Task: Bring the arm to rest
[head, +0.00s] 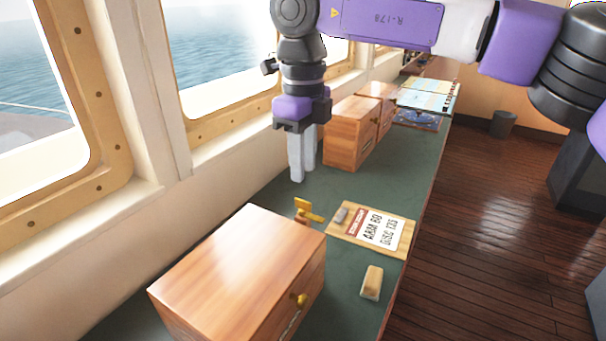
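My gripper (302,172) hangs from my purple and white arm (390,22), its fingers pointing down over the green counter (345,188). Two pale fingers show close together, partly overlapping from this angle. Nothing shows held between them, but whether they are open or shut is unclear. The gripper is above and behind a small yellow brass piece (308,210) and left of the far wooden cabinet (350,136).
A wooden cabinet with a brass knob (240,265) stands at the near left. A board with a lettered card (375,228) and a small tan block (372,282) lie on the counter. Charts (428,95) lie farther back. Windows (215,60) line the left; open wooden floor (490,210) is right.

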